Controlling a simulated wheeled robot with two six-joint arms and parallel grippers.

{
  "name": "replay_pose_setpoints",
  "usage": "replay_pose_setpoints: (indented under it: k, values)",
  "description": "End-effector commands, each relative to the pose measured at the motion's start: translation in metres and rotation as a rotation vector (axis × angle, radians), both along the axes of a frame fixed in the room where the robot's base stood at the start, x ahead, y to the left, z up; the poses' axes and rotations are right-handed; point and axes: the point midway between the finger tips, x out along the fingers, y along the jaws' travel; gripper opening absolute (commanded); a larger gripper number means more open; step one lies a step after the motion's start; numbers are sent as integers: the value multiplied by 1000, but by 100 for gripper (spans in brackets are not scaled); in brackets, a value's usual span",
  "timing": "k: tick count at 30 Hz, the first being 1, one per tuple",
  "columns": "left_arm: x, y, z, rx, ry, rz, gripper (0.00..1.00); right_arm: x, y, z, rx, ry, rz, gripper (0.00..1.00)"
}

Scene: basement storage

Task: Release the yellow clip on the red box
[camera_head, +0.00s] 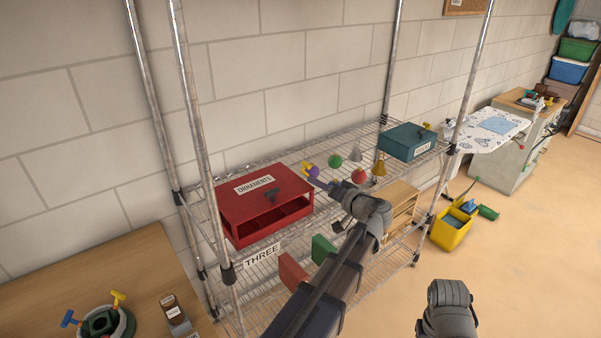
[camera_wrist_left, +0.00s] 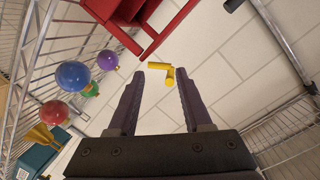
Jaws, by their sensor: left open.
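My left gripper (camera_head: 314,176) is just right of the box. Its two fingers (camera_wrist_left: 158,82) are apart. A yellow clip (camera_wrist_left: 160,67), bent like a T, shows between the fingertips; I cannot tell whether it touches one. Yellow also shows at the gripper's tip in the head view (camera_head: 306,167).
Ornaments, such as a purple ball (camera_wrist_left: 108,60), a blue ball (camera_wrist_left: 72,76) and a red ball (camera_head: 359,175), lie right of the box. A teal box (camera_head: 405,142) stands at the shelf's far end. Metal posts (camera_head: 197,130) frame the shelf. A wooden table (camera_head: 110,265) is at the left.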

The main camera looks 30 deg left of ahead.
Motion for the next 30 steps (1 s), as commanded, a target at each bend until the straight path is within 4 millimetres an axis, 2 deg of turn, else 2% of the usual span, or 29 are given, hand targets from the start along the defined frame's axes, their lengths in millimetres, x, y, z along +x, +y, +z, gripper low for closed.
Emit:
replay_pose_setpoints:
  k: [1, 4, 14, 24, 30]
  values:
    - [9, 9, 0, 41, -31, 3, 50, 0, 0, -11, 0, 0, 0, 50]
    - [17, 19, 11, 102, -77, -1, 50, 0, 0, -16, 0, 0, 0, 50]
    - [23, 28, 21, 144, -107, -4, 50, 0, 0, -17, 0, 0, 0, 50]
    - [42, 73, 21, 143, -106, -3, 50, 0, 0, -17, 0, 0, 0, 50]
    - [50, 91, 21, 143, -105, -4, 50, 0, 0, -17, 0, 0, 0, 50]
